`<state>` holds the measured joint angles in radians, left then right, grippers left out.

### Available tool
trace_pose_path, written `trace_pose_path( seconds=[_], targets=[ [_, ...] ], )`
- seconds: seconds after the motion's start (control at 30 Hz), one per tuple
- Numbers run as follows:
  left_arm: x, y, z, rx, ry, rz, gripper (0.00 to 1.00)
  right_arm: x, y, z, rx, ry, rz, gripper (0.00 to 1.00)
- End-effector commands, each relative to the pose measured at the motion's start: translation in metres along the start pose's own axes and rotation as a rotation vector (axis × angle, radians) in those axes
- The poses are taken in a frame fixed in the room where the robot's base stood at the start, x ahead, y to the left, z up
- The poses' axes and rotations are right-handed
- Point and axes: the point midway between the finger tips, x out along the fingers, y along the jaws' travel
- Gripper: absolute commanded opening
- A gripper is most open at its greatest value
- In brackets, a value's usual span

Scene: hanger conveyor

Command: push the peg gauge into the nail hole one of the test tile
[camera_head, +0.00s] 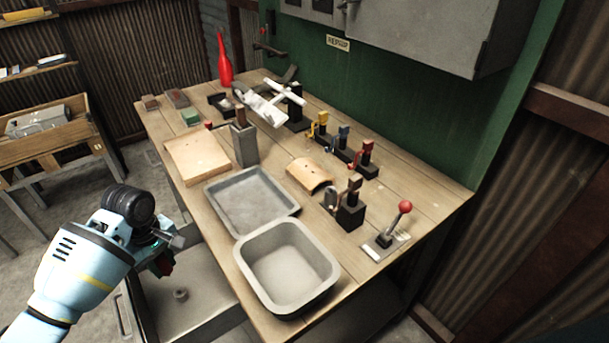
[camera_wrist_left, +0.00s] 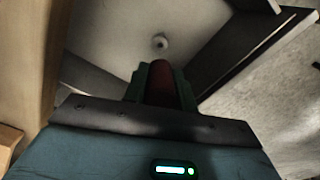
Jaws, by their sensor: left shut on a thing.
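A curved tan tile (camera_head: 310,173), seemingly the test tile, lies on the bench, well to the right of the gripper. Small dark spots show on it, but I cannot tell which is nail hole one. My right gripper is not in view.
On the bench, a deep grey basin (camera_head: 288,304) and a shallow grey tray (camera_head: 213,212) lie between gripper and tile. A flat tan board (camera_head: 184,160), a grey upright block (camera_head: 244,147), a black clamp stand (camera_head: 351,212) and a red-knobbed lever (camera_head: 405,207) stand around.

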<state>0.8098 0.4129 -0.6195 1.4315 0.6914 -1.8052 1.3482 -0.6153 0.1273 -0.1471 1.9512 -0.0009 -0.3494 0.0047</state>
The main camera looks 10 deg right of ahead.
Motion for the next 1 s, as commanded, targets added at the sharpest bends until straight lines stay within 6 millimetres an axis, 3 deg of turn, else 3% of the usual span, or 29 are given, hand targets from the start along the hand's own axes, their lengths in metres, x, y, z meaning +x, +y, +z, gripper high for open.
trace_pose_path(
  seconds=[0.57,0.67,0.77,0.9,1.0],
  targets=[
    [-0.002,0.000,0.000,0.005,0.001,0.001,0.07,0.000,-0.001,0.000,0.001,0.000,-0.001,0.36],
    [-0.015,0.002,0.001,0.052,0.005,0.003,0.07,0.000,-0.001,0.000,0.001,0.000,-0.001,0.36],
    [-0.043,0.002,0.009,0.175,0.011,0.004,0.07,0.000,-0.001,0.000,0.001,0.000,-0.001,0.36],
    [-0.081,-0.011,0.035,0.412,0.010,0.000,0.07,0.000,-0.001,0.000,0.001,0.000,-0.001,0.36],
    [-0.098,-0.026,0.055,0.562,0.007,-0.002,0.07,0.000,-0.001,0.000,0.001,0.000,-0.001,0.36]
  ],
)
